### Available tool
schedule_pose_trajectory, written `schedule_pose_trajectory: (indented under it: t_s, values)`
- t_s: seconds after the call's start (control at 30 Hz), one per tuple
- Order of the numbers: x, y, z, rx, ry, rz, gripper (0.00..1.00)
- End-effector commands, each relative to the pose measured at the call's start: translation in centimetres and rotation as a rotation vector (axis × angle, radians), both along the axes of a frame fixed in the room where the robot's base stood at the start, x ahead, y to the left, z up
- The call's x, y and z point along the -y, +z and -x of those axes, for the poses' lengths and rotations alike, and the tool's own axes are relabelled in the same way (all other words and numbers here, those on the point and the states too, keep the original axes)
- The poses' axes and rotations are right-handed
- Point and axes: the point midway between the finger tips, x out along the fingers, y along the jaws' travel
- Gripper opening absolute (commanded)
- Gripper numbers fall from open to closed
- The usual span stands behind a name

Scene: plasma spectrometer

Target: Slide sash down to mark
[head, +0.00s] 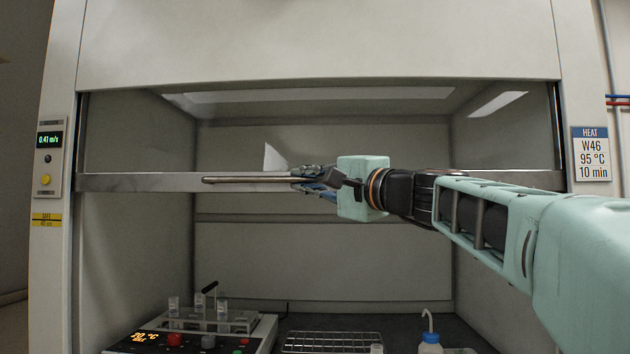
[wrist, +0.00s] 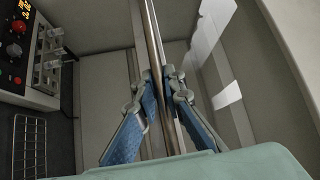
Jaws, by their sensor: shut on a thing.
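The sash of the fume cupboard is a glass pane with a metal bottom rail (head: 120,182), partway down across the opening. A long bar handle (head: 235,180) runs along the front of the rail. My gripper (head: 312,180) is shut on the bar handle near the middle of the rail. In the wrist view my gripper (wrist: 163,82) has its blue-padded fingers on both sides of the bar handle (wrist: 152,35). A yellow label (head: 46,219) is on the left post, lower than the rail; its small print is hard to read.
Below the sash stand a heater (head: 190,335) with several vials, a wire rack (head: 332,342) and a blue-capped wash bottle (head: 430,342). The left post has a display (head: 49,139) reading 0.41 m/s. A HEAT sign (head: 591,154) is on the right post.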

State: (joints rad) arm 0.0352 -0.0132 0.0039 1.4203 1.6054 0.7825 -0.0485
Motion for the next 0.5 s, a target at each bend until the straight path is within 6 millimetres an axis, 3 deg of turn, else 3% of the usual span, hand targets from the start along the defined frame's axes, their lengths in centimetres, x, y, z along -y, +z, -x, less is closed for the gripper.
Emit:
schedule_pose_trajectory:
  t_s: [0.03,0.5]
  values:
    - [0.0,-1.6,-0.1,-0.003,0.000,0.003,0.00]
    - [-0.1,-6.7,-0.1,-0.004,0.003,0.003,0.00]
